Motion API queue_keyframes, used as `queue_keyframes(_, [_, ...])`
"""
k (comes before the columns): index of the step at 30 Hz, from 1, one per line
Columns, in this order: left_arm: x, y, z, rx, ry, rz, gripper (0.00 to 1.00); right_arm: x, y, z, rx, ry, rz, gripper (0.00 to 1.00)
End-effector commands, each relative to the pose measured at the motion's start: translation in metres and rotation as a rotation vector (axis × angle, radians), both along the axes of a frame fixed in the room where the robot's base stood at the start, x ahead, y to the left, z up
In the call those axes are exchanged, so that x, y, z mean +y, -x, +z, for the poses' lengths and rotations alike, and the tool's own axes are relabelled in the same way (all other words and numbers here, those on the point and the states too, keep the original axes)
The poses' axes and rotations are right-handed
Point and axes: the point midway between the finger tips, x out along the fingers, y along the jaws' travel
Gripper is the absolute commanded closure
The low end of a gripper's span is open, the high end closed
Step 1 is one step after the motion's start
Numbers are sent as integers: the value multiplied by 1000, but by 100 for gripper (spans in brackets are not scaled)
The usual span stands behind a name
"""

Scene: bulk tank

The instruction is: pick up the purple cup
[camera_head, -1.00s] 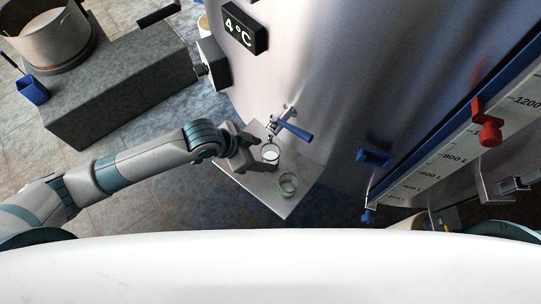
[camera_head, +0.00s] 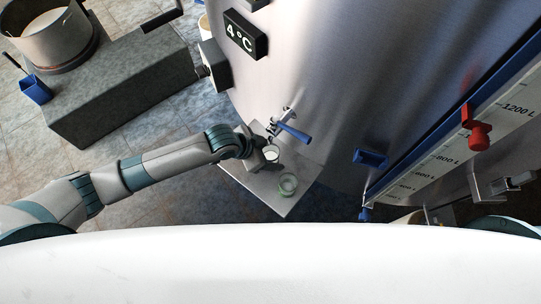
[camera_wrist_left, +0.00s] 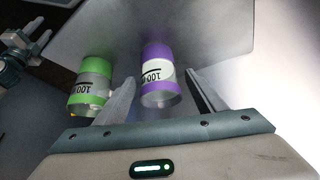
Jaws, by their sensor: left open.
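The purple cup (camera_wrist_left: 158,73) has a purple body with a pale band reading "100" and shows in the left wrist view between the two fingers of my left gripper (camera_wrist_left: 160,95). Its clear end points toward the gripper's palm. In the head view the cup (camera_head: 271,154) stands on a small metal shelf (camera_head: 262,183) under the tank's tap, partly hidden by my left gripper (camera_head: 262,150). The left gripper is open, a finger on each side of the cup, with no clear contact. A green cup (camera_wrist_left: 90,82) stands beside it, outside the left finger; it also shows in the head view (camera_head: 288,184).
The tap with a blue lever (camera_head: 293,131) sits just above the shelf on the large steel tank (camera_head: 330,60). Tiled floor lies open at the left.

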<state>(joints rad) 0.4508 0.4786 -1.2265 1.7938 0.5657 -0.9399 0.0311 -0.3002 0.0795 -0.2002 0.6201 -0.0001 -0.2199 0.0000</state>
Motion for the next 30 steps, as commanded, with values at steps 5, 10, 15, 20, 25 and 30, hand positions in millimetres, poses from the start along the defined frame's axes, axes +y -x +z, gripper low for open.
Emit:
queue_keyframes(5, [0, 0, 0, 0, 0, 0, 36, 0, 0, 0, 0, 0, 0, 64])
queue_keyframes(10, [0, 0, 0, 0, 0, 0, 44, -1, 0, 0, 0, 0, 0, 64])
queue_keyframes(15, [0, 0, 0, 0, 0, 0, 83, -1, 0, 0, 1, 1, 0, 64])
queue_keyframes(20, [0, 0, 0, 0, 0, 0, 87, -1, 0, 0, 1, 1, 0, 64])
queue_keyframes(25, [0, 0, 0, 0, 0, 0, 87, -1, 0, 0, 1, 1, 0, 64])
queue_keyframes(30, [0, 0, 1, 0, 0, 0, 87, -1, 0, -1, 0, 1, 0, 64])
